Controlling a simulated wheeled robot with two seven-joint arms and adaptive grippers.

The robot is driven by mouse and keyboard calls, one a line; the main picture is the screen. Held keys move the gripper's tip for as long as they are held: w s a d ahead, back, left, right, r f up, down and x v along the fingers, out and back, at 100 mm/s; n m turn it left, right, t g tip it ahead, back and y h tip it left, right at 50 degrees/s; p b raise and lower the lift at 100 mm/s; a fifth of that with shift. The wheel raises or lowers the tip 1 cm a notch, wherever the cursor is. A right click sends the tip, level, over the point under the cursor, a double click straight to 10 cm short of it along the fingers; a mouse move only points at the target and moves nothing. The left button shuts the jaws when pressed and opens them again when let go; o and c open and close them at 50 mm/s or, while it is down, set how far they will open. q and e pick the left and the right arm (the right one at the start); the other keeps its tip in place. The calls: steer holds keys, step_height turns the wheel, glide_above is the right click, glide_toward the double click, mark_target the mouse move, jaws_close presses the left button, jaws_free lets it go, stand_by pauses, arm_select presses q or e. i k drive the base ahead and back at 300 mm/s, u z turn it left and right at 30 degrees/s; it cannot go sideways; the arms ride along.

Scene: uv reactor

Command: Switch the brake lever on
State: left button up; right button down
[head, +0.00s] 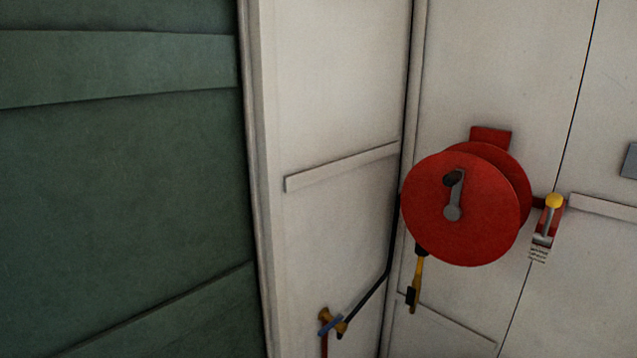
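A small lever with a yellow knob (554,201) is on the white wall, just right of a big red hose reel. It stands upright on a red and grey bracket (543,236), with the knob at the top. I take this to be the brake lever; the frame does not label it. Neither of my grippers is in the head view.
The red hose reel (480,222) has a grey crank with a dark handle (453,178). A yellow and black nozzle (416,283) hangs below it. A brass valve with a blue handle (330,323) is lower left. Green panelling (120,160) fills the left.

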mark_target(555, 200)
steer(key=z, duration=1.3)
